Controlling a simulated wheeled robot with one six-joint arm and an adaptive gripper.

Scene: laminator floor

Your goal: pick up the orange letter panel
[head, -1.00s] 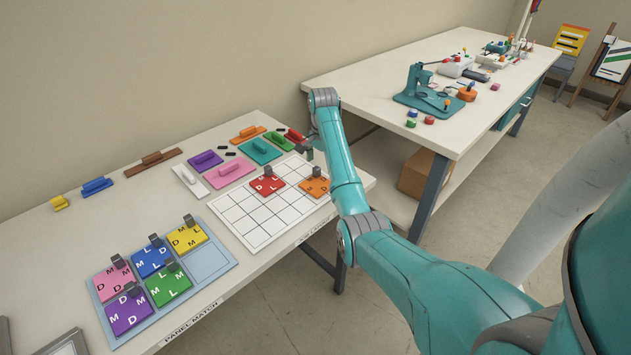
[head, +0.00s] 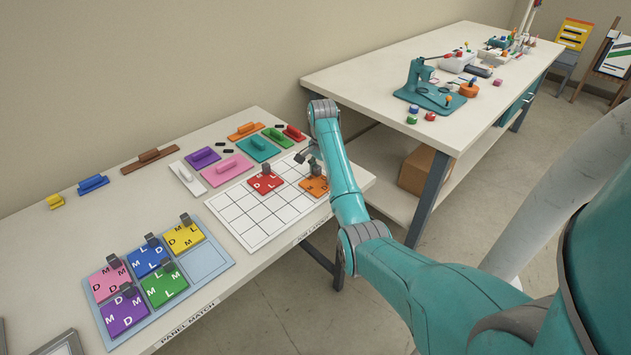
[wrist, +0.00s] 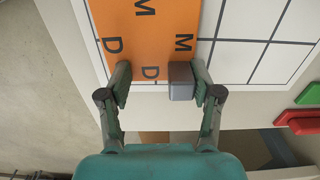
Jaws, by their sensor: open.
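The orange letter panel (head: 311,187) lies at the right end of the white grid board (head: 240,217), next to the red letter panel (head: 264,183). It fills the top middle of the wrist view (wrist: 150,35), with dark letters M and D. A grey block handle (wrist: 181,82) stands at its near edge. My gripper (wrist: 161,80) is open over that edge, with the grey handle between its fingers, closer to the right finger. Contact cannot be told. In the head view my gripper (head: 308,158) is small and partly hidden by my arm.
A blue-grey tray (head: 213,262) at the left holds several lettered panels with grey handles. Coloured handled blocks, including a teal one (head: 258,149) and a pink one (head: 226,169), lie behind the grid. Another table (head: 370,75) with tools stands behind at the right.

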